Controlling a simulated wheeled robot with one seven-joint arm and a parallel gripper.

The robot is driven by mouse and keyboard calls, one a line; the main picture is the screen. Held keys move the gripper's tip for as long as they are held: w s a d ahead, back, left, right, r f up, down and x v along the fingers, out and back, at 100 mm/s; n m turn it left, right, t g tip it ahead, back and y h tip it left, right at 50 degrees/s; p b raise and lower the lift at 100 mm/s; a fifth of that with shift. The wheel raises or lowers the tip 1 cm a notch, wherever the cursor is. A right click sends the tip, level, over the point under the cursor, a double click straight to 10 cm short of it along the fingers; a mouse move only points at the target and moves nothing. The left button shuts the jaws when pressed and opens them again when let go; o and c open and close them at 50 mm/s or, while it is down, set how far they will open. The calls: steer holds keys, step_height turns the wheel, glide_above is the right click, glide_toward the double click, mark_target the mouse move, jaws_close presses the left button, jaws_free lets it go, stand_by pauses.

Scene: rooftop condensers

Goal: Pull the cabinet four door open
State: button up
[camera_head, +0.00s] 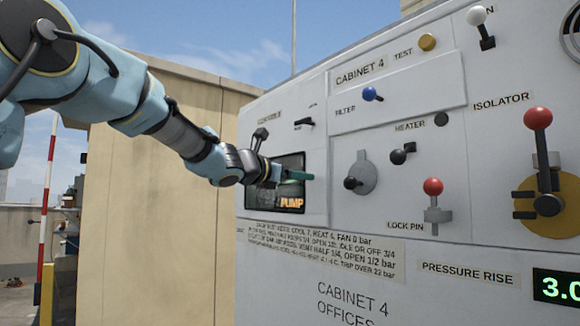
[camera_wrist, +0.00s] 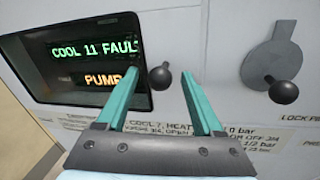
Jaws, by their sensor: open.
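The cabinet 4 front (camera_head: 450,235) is a pale grey panel with labels and controls. My gripper (camera_head: 303,175) is at the right edge of the display, left of a grey disc with a black knob (camera_head: 352,183). In the wrist view my gripper (camera_wrist: 160,73) has its teal fingers apart. A black knob (camera_wrist: 160,77) beside the display shows between the fingertips; I cannot tell its depth from them. The fingers do not close on it. The disc's knob (camera_wrist: 285,92) is to the right. I see no clear open gap at the cabinet front.
The display (camera_wrist: 90,65) reads "COOL 11 FAUL" and "PUMP". A red-knobbed lock pin (camera_head: 433,188), a blue filter knob (camera_head: 370,94), a heater knob (camera_head: 400,154) and a red isolator lever (camera_head: 538,120) stick out to the right. A beige wall (camera_head: 150,200) stands at left.

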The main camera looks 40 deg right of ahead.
jaws_close()
stand_by(0.6)
stand_by(0.9)
